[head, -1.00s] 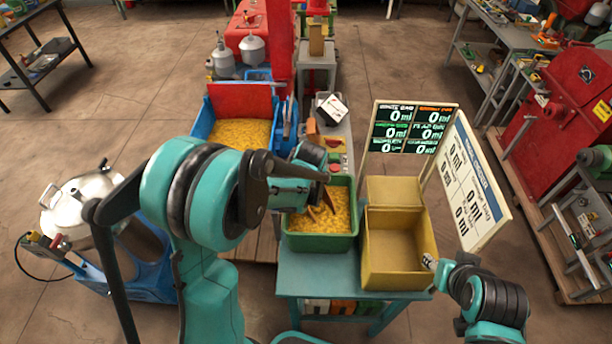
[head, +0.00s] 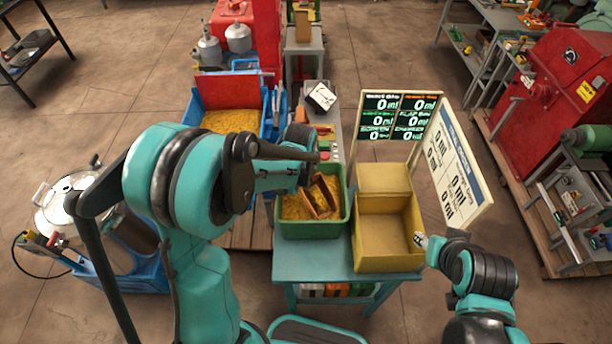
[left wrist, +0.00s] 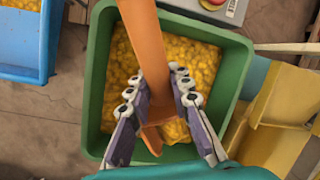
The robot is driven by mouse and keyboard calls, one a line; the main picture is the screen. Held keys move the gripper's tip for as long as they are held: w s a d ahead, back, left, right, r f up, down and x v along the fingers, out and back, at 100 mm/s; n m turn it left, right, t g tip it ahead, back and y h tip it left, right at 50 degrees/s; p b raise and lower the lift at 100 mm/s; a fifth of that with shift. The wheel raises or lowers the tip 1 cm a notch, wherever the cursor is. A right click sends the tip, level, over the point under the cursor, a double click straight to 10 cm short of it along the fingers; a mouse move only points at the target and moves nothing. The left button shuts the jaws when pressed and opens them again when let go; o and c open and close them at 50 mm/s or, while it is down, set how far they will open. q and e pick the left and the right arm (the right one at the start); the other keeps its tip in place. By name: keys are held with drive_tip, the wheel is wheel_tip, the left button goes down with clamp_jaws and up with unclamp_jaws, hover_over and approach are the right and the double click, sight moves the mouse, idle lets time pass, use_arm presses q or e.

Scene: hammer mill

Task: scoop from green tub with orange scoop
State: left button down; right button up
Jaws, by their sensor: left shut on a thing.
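The green tub (head: 312,229) stands on the teal table, with yellow grains (head: 292,207) in it. The orange scoop (head: 321,213) is over or in the grains; its open box shape shows, with yellow inside. In the left wrist view, the scoop's orange handle (left wrist: 146,45) runs up between the fingers of my left gripper (left wrist: 158,103), which is shut on it above the tub. In the head view my left arm hides most of this gripper. Whether the scoop touches the grains is unclear. My right gripper (head: 421,240) is by the yellow box's right side; its jaws are too small to read.
The yellow box (head: 386,262) stands just right of the tub and looks empty. Behind it is a display board (head: 399,103) reading 0 ml. A blue-sided bin (head: 200,118) with yellow grains is behind left. A grey bench with a red button lies behind the tub.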

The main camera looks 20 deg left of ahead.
use_arm(q)
drive_tip(key=r, duration=0.1)
drive_tip(key=r+g+p, duration=0.1)
drive_tip(key=r+h+p, duration=0.1)
drive_tip(key=shift+w+a+r, duration=0.25)
drive_tip(key=shift+w+a, duration=0.1)
drive_tip(key=shift+w+a+r+g+h+p, duration=0.15)
drive_tip(key=shift+r+g+h+p, duration=0.55)
drive_tip(key=shift+r, duration=0.2)
